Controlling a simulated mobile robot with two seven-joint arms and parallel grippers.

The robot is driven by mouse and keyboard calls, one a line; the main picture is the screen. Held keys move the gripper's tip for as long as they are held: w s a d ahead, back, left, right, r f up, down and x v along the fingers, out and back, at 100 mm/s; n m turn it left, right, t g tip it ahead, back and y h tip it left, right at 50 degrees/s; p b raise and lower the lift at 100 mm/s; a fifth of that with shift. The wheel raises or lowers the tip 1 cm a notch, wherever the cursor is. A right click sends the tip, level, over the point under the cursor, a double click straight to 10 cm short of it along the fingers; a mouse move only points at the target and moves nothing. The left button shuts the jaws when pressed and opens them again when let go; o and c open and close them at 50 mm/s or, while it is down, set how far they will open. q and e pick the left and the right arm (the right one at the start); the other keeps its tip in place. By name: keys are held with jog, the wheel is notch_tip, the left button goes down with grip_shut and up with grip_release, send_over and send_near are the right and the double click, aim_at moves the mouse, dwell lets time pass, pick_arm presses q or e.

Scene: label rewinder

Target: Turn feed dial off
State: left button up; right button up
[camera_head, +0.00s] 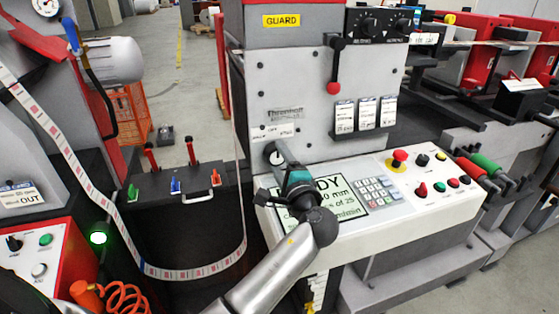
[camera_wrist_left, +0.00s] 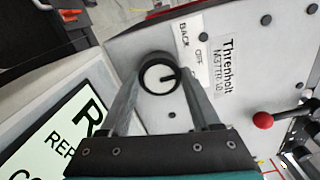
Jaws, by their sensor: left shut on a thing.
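The feed dial (camera_head: 274,152) is a round knob with a black rim and white face on the grey machine panel, just under a small white label. In the left wrist view the dial (camera_wrist_left: 160,77) sits between the two fingers of my left gripper (camera_wrist_left: 157,90), which is shut on it. A dark pointer line on its face points right in that view, toward the label (camera_wrist_left: 193,50) with the words BACK and OFF. In the head view my left gripper (camera_head: 277,157) partly hides the dial. My right gripper is not in view.
A control console (camera_head: 420,205) with a screen, keypad and red emergency button lies below the panel, under my arm. A red-knobbed lever (camera_head: 334,88) and hanging tags stand right of the dial. A printed label web (camera_head: 190,272) loops at the left.

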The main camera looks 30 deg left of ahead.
pick_arm(q)
jog(key=o, duration=1.4)
jog(key=shift+s+d, duration=0.1)
jog(key=p+v, duration=0.1)
jog(key=v, duration=1.4)
jog(key=shift+s, duration=0.1)
